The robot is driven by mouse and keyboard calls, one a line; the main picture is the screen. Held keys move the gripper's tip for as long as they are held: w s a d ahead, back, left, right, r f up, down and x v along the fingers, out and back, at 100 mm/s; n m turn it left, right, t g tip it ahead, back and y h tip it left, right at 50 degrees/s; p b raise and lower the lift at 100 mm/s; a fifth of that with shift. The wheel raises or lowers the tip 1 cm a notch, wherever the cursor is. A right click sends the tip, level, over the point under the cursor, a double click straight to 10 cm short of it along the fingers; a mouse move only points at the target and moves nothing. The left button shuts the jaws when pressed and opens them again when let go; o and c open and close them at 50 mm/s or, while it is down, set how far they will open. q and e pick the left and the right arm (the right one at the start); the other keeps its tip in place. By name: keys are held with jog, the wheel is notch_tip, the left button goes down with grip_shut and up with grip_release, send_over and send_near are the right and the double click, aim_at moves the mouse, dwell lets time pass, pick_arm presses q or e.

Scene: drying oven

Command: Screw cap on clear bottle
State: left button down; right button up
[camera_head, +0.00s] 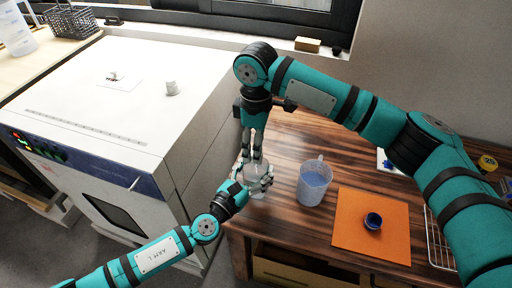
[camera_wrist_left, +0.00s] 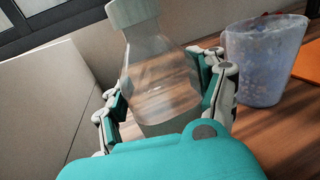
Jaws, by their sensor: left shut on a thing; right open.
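The clear bottle (camera_wrist_left: 160,75) stands upright, slightly tilted in the left wrist view, with a pale greenish cap (camera_wrist_left: 131,12) at its top. Whether the cap is tight cannot be told. My left gripper (camera_wrist_left: 165,105) is shut around the bottle's body, with fingers on both sides. In the head view the bottle (camera_head: 257,191) is mostly hidden by my left gripper (camera_head: 252,181) at the table's left edge. My right gripper (camera_head: 254,156) points down just above the bottle, its fingers open; whether they touch the cap cannot be told.
A translucent jug (camera_head: 314,184) stands right of the bottle and also shows in the left wrist view (camera_wrist_left: 265,60). An orange mat (camera_head: 350,240) holds a dark blue round item (camera_head: 373,221). The white drying oven (camera_head: 120,110) stands close on the left. A wire rack (camera_head: 437,240) lies right.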

notch_tip(320, 180, up, 10)
dwell(0.3)
pick_arm(q)
jog(key=shift+c, duration=0.2)
grip_release()
jog(key=v, duration=1.2)
jog(key=shift+a+f, duration=0.1)
